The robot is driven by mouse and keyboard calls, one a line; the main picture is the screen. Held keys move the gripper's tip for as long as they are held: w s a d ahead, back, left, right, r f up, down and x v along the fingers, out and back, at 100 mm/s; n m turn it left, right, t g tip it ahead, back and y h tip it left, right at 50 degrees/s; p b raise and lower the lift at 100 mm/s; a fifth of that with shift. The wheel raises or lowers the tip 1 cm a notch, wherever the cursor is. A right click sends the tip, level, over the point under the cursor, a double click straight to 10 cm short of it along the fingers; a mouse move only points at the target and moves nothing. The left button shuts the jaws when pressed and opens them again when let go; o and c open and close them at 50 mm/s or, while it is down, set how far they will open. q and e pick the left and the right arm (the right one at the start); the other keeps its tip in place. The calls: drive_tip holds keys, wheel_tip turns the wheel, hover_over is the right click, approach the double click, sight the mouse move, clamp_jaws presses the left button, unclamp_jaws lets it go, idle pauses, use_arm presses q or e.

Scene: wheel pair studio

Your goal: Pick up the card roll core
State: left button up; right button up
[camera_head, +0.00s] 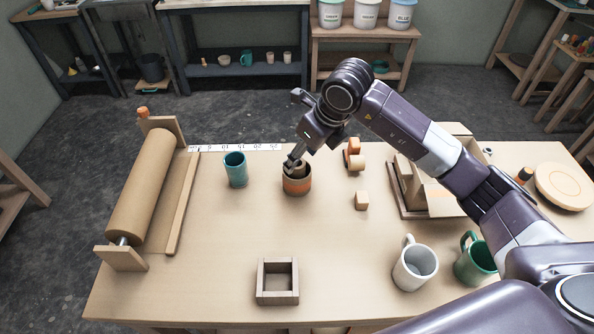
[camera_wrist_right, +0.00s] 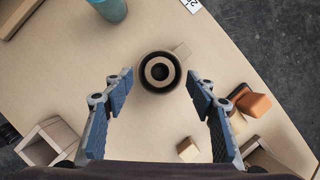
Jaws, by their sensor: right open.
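The card roll core (camera_wrist_right: 152,72), a tan ring with a dark hole, stands inside a dark-mouthed mug (camera_wrist_right: 176,80) in the right wrist view. In the head view the mug (camera_head: 297,186) is orange-brown with a dark rim, and a bit of the tan core (camera_head: 299,169) shows in its mouth, partly behind a finger. My right gripper (camera_head: 293,162) is above the mug, pointing down. My left gripper is not in view.
A teal cup (camera_head: 236,170) is left of the mug. Small blocks (camera_head: 362,201) and orange-ended pieces (camera_head: 355,161) lie to the right. A square wooden box (camera_head: 278,297), white mug (camera_head: 412,267) and green mug (camera_head: 476,262) stand nearer. A brown paper roll (camera_head: 141,187) is at left.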

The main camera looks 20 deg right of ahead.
sight(297, 174)
drive_tip(key=x, duration=0.2)
drive_tip(key=shift+w+f, duration=0.2)
drive_tip(key=shift+f, duration=0.15)
drive_tip(key=shift+c, duration=0.7)
drive_tip(key=c, duration=1.1)
drive_tip(key=shift+r, duration=0.1)
